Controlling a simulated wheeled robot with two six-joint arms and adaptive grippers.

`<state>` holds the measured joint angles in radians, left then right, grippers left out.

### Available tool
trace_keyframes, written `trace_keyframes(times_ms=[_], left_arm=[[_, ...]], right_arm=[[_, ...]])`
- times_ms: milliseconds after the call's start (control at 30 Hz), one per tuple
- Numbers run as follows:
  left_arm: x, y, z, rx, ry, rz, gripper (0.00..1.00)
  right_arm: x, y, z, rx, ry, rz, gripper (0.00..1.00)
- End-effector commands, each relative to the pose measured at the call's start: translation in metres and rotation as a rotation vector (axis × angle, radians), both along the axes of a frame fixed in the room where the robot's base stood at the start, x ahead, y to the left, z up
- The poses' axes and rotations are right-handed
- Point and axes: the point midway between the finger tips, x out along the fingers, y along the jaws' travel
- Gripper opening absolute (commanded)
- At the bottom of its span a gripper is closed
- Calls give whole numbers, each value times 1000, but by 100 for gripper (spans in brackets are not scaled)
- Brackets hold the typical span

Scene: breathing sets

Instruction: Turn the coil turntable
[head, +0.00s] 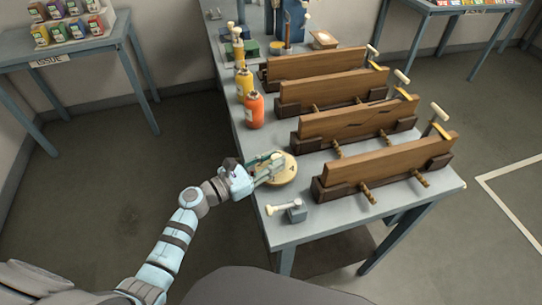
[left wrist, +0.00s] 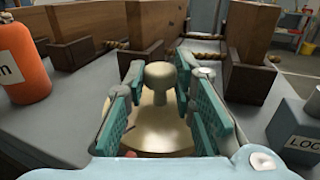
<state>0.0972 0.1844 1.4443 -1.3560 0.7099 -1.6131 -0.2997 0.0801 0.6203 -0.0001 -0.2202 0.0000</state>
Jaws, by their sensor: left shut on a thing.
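The coil turntable (head: 289,174) is a round cream-coloured disc near the front left of the grey bench. In the left wrist view its disc (left wrist: 160,137) lies below a pale upright knob (left wrist: 160,76) with a rounded top. My left gripper (head: 276,163) is over the disc. In the left wrist view its teal-padded fingers stand on both sides of the knob, and the gripper is shut on it. The fingers hide part of the disc. Any marks on the disc are too small to read. My right gripper is not in view.
A grey lever block (head: 295,211), labelled "LOC..." in the wrist view (left wrist: 300,128), stands just in front of the turntable. Orange (head: 254,112) and yellow (head: 243,84) bottles stand behind it. Several wooden clamped boards (head: 385,165) fill the bench to the right.

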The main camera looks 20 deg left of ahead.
Motion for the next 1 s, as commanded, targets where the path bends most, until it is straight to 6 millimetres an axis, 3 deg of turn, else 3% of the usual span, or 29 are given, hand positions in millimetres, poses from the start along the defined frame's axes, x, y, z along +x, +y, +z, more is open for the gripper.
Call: trace_keyframes(times_ms=[133,500,1000], left_arm=[[-2,-2,2,-5,2,118,0],[-3,-5,0,-4,1,349,0],[-2,-5,0,-2,-1,418,0]], right_arm=[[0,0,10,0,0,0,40],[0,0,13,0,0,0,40],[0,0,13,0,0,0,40]])
